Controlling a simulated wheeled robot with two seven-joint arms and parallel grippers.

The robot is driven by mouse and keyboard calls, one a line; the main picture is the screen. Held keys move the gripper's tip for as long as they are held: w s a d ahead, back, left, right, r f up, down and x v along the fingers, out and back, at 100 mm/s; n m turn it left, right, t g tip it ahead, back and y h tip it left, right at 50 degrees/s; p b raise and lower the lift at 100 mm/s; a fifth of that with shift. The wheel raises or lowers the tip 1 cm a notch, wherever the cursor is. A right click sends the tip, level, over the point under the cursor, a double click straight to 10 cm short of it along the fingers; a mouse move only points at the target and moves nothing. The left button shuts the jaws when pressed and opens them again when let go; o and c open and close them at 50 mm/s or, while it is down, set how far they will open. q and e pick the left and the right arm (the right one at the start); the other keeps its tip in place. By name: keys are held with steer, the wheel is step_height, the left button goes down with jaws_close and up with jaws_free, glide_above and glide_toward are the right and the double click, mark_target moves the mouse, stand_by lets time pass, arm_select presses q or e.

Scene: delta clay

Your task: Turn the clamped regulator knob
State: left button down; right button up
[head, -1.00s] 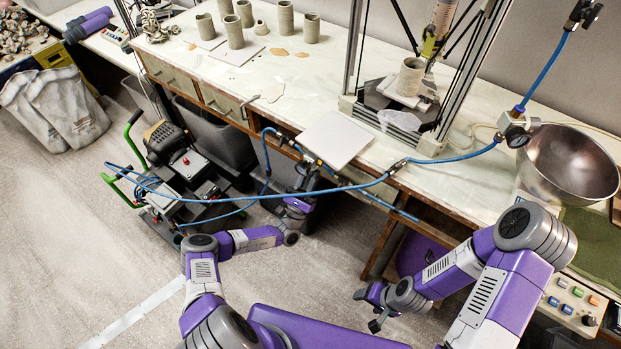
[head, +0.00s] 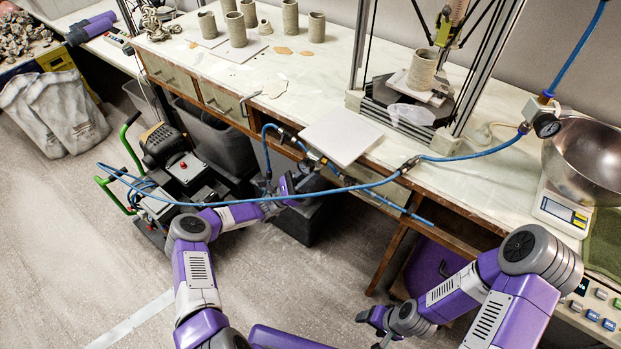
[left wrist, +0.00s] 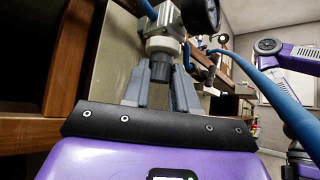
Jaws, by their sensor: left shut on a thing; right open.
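The clamped regulator (head: 313,163) is at the front edge of the workbench, in line with the blue hose. In the left wrist view its dark knob (left wrist: 160,68) points down under a grey metal body (left wrist: 163,42), with a round black gauge (left wrist: 200,14) beside it. My left gripper (left wrist: 160,82) is shut on the knob, one finger on each side. In the head view my left gripper (head: 298,178) is just below the regulator and partly hides it. My right gripper (head: 379,325) is open and empty, low in front of the bench and apart from everything.
The blue hose (head: 240,202) hangs across from the compressor cart (head: 180,165) to the bench. A white board (head: 341,136) lies at the bench edge above the regulator. A second gauge (head: 546,124), a steel bowl (head: 585,160) and a scale (head: 560,213) are at right.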

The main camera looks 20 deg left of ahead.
arm_select(q)
steer(key=shift+m+g+h, duration=0.4)
steer(key=shift+g, duration=0.4)
steer(key=c, duration=0.9)
jaws_free()
steer(key=shift+n+t+y, duration=0.3)
steer(key=shift+t, duration=0.3)
